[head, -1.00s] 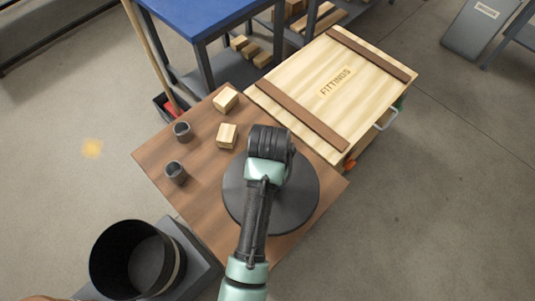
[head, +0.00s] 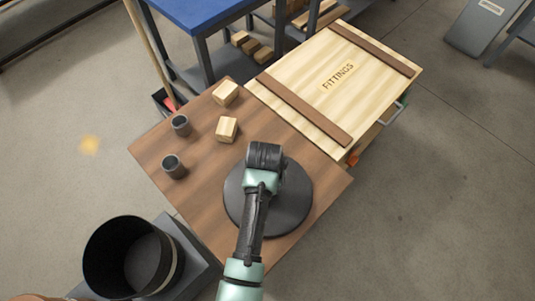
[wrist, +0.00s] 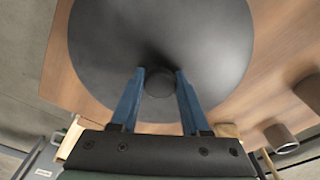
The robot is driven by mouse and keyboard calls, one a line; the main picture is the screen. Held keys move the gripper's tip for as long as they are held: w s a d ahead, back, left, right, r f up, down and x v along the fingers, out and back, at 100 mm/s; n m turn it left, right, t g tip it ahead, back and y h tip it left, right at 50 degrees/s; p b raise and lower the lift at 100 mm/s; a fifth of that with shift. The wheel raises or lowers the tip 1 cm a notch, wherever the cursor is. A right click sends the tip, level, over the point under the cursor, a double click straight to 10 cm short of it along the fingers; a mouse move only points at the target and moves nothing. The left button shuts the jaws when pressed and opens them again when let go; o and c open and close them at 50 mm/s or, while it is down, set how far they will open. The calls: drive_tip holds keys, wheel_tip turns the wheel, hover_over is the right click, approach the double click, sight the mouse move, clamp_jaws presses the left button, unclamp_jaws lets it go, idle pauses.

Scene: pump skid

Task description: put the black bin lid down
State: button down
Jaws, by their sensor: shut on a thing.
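The black bin lid (head: 295,205) is a dark round disc at the near part of the wooden table top (head: 200,205). In the wrist view the lid (wrist: 100,45) fills the upper middle, and my gripper (wrist: 160,84) has its two blue fingers shut on the round knob at its centre. In the head view my wrist (head: 264,160) covers the knob and the fingers. The lid looks level and is at or just above the table top; I cannot tell whether it touches. The open black bin (head: 130,258) stands at the lower left, apart from the lid.
Two wooden blocks (head: 226,129) and two grey cups (head: 173,166) stand on the table's left and far side. A wooden crate marked FITTINGS (head: 375,80) adjoins the table at the upper right. A blue bench (head: 210,15) stands behind.

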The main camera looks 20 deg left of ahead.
drive_tip(key=shift+c, duration=1.9)
unclamp_jaws()
drive_tip(key=shift+f, duration=0.1)
wheel_tip(320, 180, up, 12)
drive_tip(key=s+p, duration=0.1)
drive_tip(key=p, duration=0.2)
drive_tip(key=w+d+r+m+t+y, duration=0.1)
drive_tip(key=w+r+t+y, duration=0.1)
drive_tip(key=w+r+t, duration=0.95)
drive_tip(key=w+d+r+m+t, duration=0.1)
drive_tip(key=w+d+r, duration=0.1)
drive_tip(key=r, duration=0.9)
drive_tip(key=w+d+r+t, duration=0.1)
drive_tip(key=w+d+r, duration=0.15)
drive_tip(key=r, duration=0.95)
drive_tip(key=s+d+r+t, duration=0.2)
drive_tip(key=s+r+t, duration=0.2)
drive_tip(key=r, duration=0.6)
drive_tip(key=s+d+r+t+h, duration=0.1)
drive_tip(key=s+r+t, duration=0.3)
drive_tip(key=r, duration=0.6)
drive_tip(key=s+d+r+t+h, duration=0.1)
drive_tip(key=s+d+r+t, duration=0.3)
drive_tip(key=s+r, duration=0.3)
wheel_tip(320, 180, up, 3)
drive_tip(key=shift+m, duration=0.4)
